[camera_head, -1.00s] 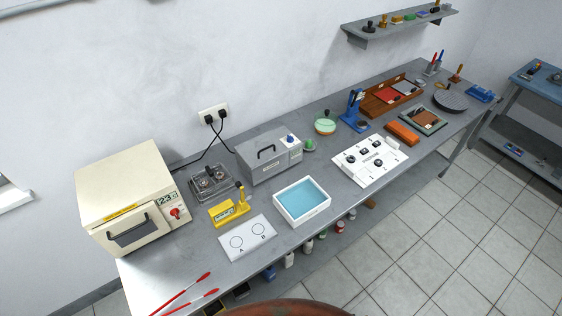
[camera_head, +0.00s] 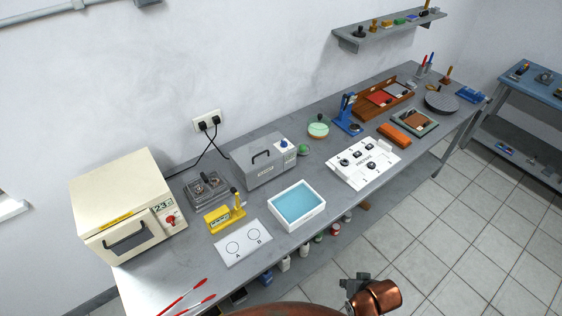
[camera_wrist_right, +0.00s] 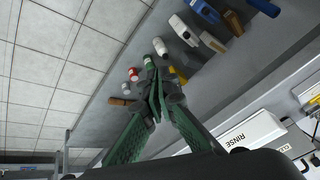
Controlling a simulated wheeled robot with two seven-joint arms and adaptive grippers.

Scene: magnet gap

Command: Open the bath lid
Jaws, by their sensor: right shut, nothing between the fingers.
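The bath appears to be the grey box (camera_head: 264,162) at the back of the bench in the head view, with a blue knob (camera_head: 284,143) at its right end. Its lid is down, with a black handle (camera_head: 261,157) on it. My right gripper (camera_head: 350,283) is at the bottom of the head view, in front of the bench and well away from the bath. In the right wrist view its fingers (camera_wrist_right: 156,92) are together with nothing between them. My left gripper is not in view.
The white rinse tray (camera_head: 297,204) with blue liquid stands in front of the bath; its wall also shows in the right wrist view (camera_wrist_right: 255,130). A yellow device (camera_head: 224,217) and a white A/B plate (camera_head: 243,243) stand left of it. Several bottles (camera_head: 284,264) stand below the bench.

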